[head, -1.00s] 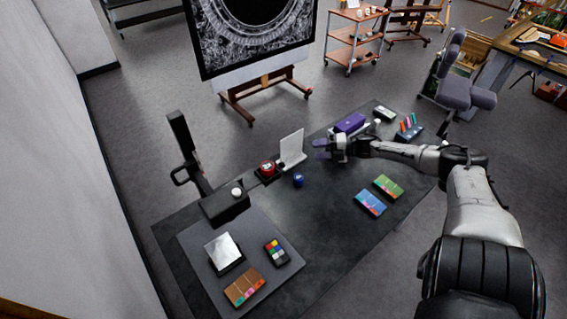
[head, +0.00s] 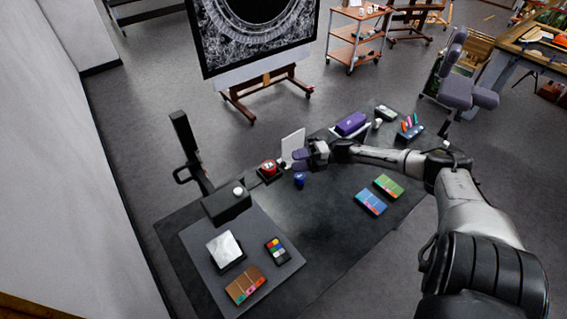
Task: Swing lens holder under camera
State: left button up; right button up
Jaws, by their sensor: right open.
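My right gripper (head: 300,160), with purple fingers, is open over the dark table. Its fingertips are in front of the lower right part of an upright white panel (head: 291,145). I cannot tell if they touch it. A red round part (head: 268,167) on a small black base stands just left of the fingers. A small blue piece (head: 299,180) is just below them. A black upright post (head: 184,135) with a side handle stands at the table's left edge, beside a black box with a white knob (head: 238,190). I cannot tell which part is the lens holder or the camera. My left gripper is not seen.
A grey mat (head: 200,240) carries a white-topped block (head: 225,247), a color chart (head: 277,251) and a brown box (head: 245,284). Blue (head: 371,201) and green (head: 388,186) boxes lie to the right. A purple case (head: 351,123) is behind. The table's middle is clear.

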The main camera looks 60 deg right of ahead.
aim_at(285, 164)
jog(key=shift+p+x, duration=0.3)
jog(key=shift+x, duration=2.3)
grip_shut()
